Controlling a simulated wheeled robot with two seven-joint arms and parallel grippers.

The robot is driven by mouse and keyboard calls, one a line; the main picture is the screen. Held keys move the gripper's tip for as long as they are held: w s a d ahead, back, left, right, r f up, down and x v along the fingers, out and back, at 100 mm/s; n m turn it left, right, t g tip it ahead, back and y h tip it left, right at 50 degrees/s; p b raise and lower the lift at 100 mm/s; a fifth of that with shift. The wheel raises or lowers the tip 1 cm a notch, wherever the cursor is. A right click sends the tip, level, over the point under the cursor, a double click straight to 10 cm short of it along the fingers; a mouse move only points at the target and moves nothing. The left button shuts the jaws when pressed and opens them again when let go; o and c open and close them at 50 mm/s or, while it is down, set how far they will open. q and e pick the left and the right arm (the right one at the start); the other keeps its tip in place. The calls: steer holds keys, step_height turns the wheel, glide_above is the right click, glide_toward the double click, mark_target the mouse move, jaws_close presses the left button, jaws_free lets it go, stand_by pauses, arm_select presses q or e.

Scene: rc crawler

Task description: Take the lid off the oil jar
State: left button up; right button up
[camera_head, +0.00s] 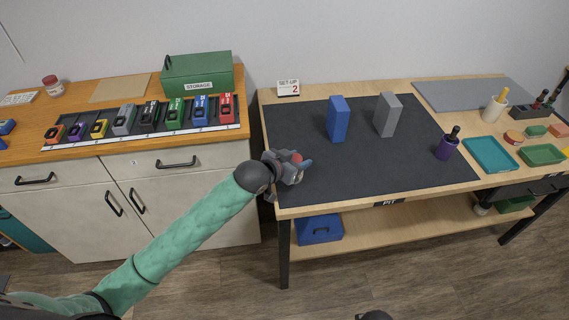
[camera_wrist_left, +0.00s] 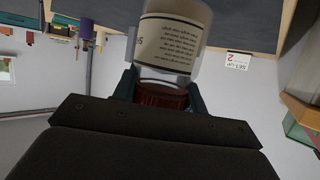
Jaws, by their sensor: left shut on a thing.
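The oil jar shows large in the left wrist view, with a cream printed label (camera_wrist_left: 172,42), a clear band and a dark red lid (camera_wrist_left: 160,95). That view is upside down, so the lid is at the jar's top. My left gripper (camera_wrist_left: 162,88) is shut on the jar around its lid end. I cannot tell whether the fingers press on the lid alone or also on the neck. In the head view my left gripper (camera_head: 288,168) is at the work table's left edge, with the red lid (camera_head: 296,158) showing in it; the jar body is mostly hidden.
Another red-lidded jar (camera_head: 52,85) stands on the left cabinet. The mat's front middle is clear. Trays (camera_head: 489,154) lie at right.

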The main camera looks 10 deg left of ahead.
arm_select(q)
steer(key=shift+w+d+r+m+g+h, duration=0.15)
steer(key=shift+w+d+m+h, duration=0.15)
steer(key=shift+d, duration=0.2)
steer(key=shift+w+d+f+m+g+h, duration=0.15)
steer(key=shift+w+d+m+g, duration=0.15)
steer(key=shift+d, duration=0.2)
steer(key=shift+w+d+r+m+g+h, duration=0.15)
steer(key=shift+w+d+m+h, duration=0.1)
steer(key=shift+w+d, duration=0.2)
steer(key=shift+s+d, duration=0.1)
steer(key=shift+d, duration=0.1)
jaws_close()
